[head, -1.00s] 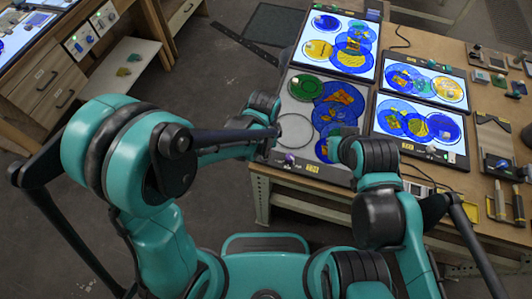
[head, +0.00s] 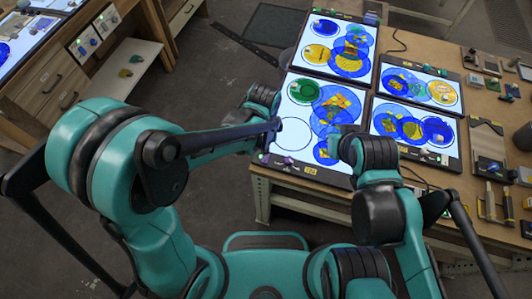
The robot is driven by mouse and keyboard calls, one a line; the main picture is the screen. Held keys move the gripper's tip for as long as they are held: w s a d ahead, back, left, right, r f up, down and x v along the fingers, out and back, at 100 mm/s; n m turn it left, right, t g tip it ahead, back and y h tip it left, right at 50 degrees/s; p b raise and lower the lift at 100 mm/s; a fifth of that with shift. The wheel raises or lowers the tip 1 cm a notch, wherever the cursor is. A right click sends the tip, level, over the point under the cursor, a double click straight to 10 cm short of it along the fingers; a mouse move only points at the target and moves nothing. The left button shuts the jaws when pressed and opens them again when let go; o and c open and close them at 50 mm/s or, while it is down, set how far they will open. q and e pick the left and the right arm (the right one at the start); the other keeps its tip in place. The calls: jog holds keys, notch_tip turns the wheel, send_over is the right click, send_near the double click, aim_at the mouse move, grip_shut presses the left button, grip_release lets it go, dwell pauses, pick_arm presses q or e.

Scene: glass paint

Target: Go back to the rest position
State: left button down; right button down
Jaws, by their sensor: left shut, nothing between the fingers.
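My left gripper (head: 272,128) is at the left edge of the nearest lit panel (head: 297,158), beside an empty circle outline. It is shut with nothing seen in it. My right arm reaches in from the lower right; its wrist hides the lower right of that panel, and its fingers are hidden behind the wrist. The panel shows a green disc (head: 303,91) and overlapping blue discs with yellow patches.
Other lit panels with blue and yellow discs lie behind (head: 314,70) and to the right (head: 447,137) on the wooden table. Tools and small blocks fill the table's right side. A drawer cabinet (head: 55,85) stands at the left; grey floor lies between.

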pick_arm(q)
jog(key=shift+r+p, duration=0.3)
jog(key=shift+r, duration=0.3)
jog(key=shift+a, duration=0.15)
jog(key=s+a+r+n+t+b, duration=0.2)
jog(key=a+n+t+b, duration=0.1)
jog(key=a+n, duration=0.4)
jog(key=s+a+r+n+t+b, duration=0.2)
jog(key=s+a+n+t+b, duration=0.1)
jog(key=a+n+b, duration=0.3)
jog(key=a+n+t, duration=0.1)
jog(key=a+n, duration=0.1)
jog(key=a, duration=0.2)
jog(key=shift+a+r+n+b, duration=0.15)
jog(key=shift+a+n+b, duration=0.15)
jog(key=shift+s, duration=0.1)
dwell(0.9)
